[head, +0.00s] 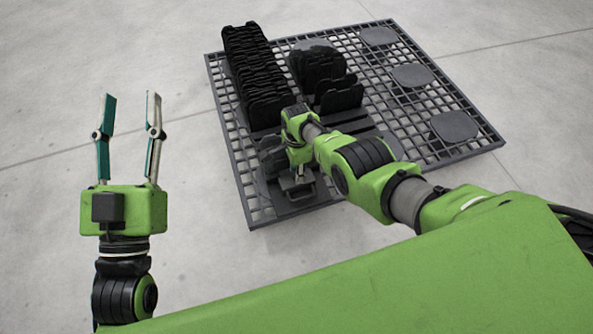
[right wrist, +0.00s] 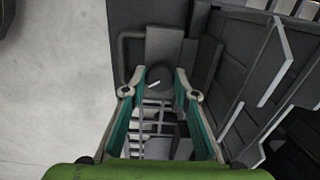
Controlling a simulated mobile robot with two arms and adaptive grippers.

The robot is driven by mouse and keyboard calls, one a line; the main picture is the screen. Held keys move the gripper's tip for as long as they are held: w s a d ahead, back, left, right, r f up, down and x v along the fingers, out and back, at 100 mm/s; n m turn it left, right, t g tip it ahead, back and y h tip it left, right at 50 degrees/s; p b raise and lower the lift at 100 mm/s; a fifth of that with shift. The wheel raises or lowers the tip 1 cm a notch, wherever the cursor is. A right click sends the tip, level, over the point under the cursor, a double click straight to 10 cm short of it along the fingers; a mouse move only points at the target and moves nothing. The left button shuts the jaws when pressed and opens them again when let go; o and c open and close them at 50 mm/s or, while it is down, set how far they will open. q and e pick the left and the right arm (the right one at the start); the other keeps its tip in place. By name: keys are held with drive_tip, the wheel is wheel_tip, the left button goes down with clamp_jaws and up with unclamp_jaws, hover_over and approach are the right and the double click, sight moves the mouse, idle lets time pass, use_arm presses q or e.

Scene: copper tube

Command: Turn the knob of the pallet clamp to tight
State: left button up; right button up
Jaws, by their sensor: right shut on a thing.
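The dark round knob (right wrist: 163,74) of the pallet clamp shows in the right wrist view, with a short white mark slanting on its face. My right gripper (right wrist: 158,76) has its two fingertips on either side of the knob and is shut on it. In the head view my right gripper (head: 298,174) points down at the near left part of the pallet (head: 250,203), and its arm hides the knob there. The clamp's grey body (right wrist: 164,45) lies just beyond the knob. My left gripper (head: 128,120) is open and empty, pointing up, left of the pallet.
A long row of black plates (head: 250,60) stands on the pallet's left side, with shorter stacks (head: 318,68) beside it. Round grey pads (head: 455,126) line the right side. The concrete floor (head: 100,50) around the pallet is clear.

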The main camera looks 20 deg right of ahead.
drive_tip(key=m, duration=0.3)
drive_tip(key=shift+m, duration=0.3)
use_arm(q)
drive_tip(key=shift+s+r, duration=0.2)
drive_tip(key=shift+r, duration=0.15)
use_arm(e)
drive_tip(key=shift+d+m, duration=0.1)
drive_tip(key=shift+m, duration=1.6)
use_arm(q)
drive_tip(key=shift+r, duration=0.1)
use_arm(e)
drive_tip(key=o, duration=1.1)
drive_tip(key=shift+w+r, duration=0.15)
drive_tip(key=shift+r, duration=0.45)
wheel_tip(320, 180, up, 11)
drive_tip(key=shift+f, duration=0.1)
